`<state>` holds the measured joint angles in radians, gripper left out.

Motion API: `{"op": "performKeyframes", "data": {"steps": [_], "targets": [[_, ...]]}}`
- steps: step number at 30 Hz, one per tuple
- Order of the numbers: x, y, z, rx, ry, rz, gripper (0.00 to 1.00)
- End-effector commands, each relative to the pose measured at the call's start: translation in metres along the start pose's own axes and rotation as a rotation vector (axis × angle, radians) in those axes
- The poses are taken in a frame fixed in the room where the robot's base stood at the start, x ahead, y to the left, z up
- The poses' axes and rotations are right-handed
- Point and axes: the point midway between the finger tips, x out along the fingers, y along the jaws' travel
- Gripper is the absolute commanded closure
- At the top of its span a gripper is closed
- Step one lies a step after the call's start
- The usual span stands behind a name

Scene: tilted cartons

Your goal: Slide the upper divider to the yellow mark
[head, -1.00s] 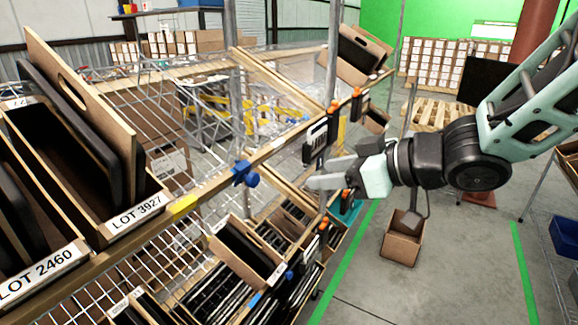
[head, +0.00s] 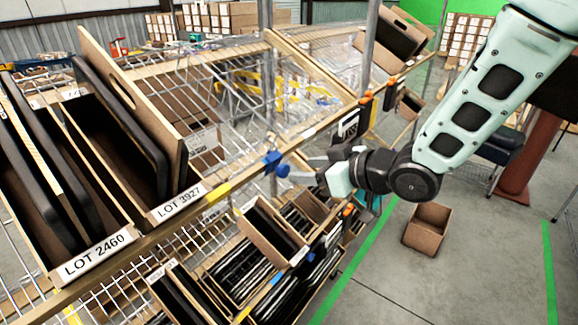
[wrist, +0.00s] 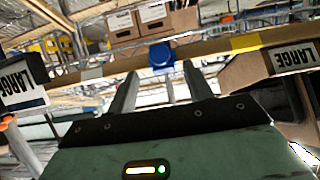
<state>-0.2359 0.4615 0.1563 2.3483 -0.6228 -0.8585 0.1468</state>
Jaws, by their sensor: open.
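The upper divider's blue knob (head: 276,163) sits on the wooden front rail of the upper shelf. How it joins the panel behind it is hard to make out. The yellow mark (head: 218,191) is on the same rail, left of the knob, near the LOT 3927 carton. My gripper (head: 292,168) is open just right of the knob. In the wrist view the knob (wrist: 162,58) shows between and just beyond the fingertips, with no clear contact. There the yellow mark (wrist: 250,43) is to the right of the knob.
The LOT 3927 carton (head: 178,203) and LOT 2460 carton (head: 95,258) stand tilted at the left. A black-and-white label holder (head: 348,124) hangs on the rail right of my gripper. Tilted cartons (head: 272,234) fill the shelf below. The rail between knob and yellow mark looks clear.

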Motion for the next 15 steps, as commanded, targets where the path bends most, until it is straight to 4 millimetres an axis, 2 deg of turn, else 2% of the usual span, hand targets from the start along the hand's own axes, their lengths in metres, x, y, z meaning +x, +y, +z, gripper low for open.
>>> {"op": "performKeyframes", "data": {"steps": [3,6,10,15], "targets": [[0.023,-0.001,-0.001,0.001,-0.001,-0.003,0.49],[0.038,-0.001,-0.001,0.0,-0.001,-0.002,0.49],[0.051,0.0,0.0,0.001,-0.002,0.0,0.49],[0.059,0.0,0.0,0.0,-0.001,0.0,0.49]]}}
